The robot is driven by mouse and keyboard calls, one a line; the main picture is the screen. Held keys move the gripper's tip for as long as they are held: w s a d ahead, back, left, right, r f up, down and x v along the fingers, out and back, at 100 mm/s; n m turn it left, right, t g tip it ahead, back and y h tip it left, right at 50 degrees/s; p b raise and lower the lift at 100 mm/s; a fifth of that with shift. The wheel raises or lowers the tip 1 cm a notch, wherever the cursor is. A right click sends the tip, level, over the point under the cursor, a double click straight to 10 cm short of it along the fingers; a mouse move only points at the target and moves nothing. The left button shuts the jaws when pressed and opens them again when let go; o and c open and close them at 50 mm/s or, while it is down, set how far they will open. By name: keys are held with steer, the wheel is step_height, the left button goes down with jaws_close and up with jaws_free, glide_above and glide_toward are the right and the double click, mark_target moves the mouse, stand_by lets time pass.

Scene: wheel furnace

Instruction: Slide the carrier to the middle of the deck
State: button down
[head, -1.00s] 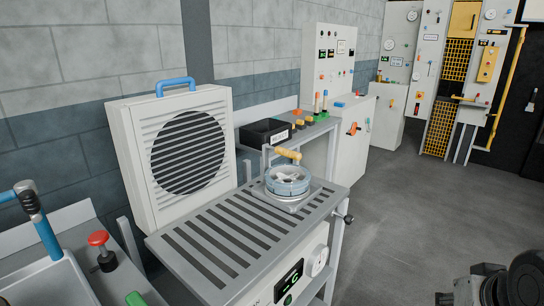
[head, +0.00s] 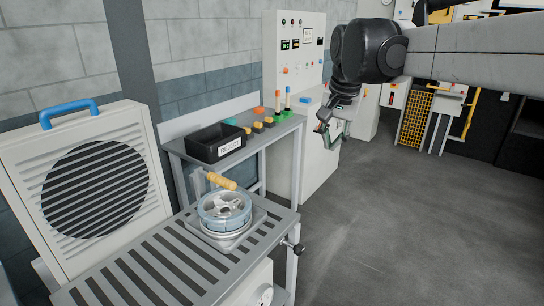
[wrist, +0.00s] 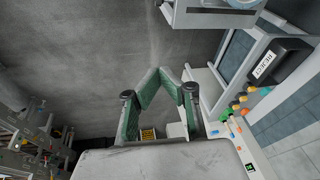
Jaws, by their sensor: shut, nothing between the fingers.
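The carrier (head: 236,238) is a square metal plate with a blue-rimmed, spoked wheel (head: 224,208) on it. A yellow handle (head: 222,181) stands up behind the wheel. The carrier sits at the far right end of the slotted grey deck (head: 150,272). My gripper (head: 335,134) hangs in the air beyond and to the right of the carrier, apart from it. In the wrist view my gripper (wrist: 160,78) has its green fingers shut and empty. A deck corner (wrist: 212,16) shows at the top of that view.
A fan box (head: 98,185) with a blue handle stands behind the deck. A knob (head: 298,248) juts from the deck's right end. The floor (head: 400,220) to the right is clear.

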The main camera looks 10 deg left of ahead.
steer(key=w+a+f+m+g+p, duration=0.1)
steer(key=w+a+f+p, duration=0.15)
steer(key=w+a, duration=0.65)
steer(key=w+a+f+m+g+p, duration=0.1)
steer(key=w+a+f+g+p, duration=0.15)
steer(key=a, duration=1.25)
steer(key=shift+h, duration=0.5)
steer(key=a+f, duration=0.2)
steer(key=f, duration=0.2)
steer(key=a+f+p, duration=0.1)
steer(key=a+f, duration=0.1)
steer(key=f, duration=0.3)
steer(key=a+f+p, duration=0.1)
steer(key=a+f, duration=0.1)
steer(key=f, duration=0.2)
steer(key=shift+s+a+f, duration=0.15)
steer(key=shift+a+f, duration=0.05)
steer(key=s, duration=0.1)
steer(key=s+a, duration=0.1)
steer(key=s, duration=0.1)
steer(key=shift+s+a+f+p, duration=0.15)
steer(key=shift+s+a+p, duration=0.15)
steer(key=shift+s+p, duration=0.1)
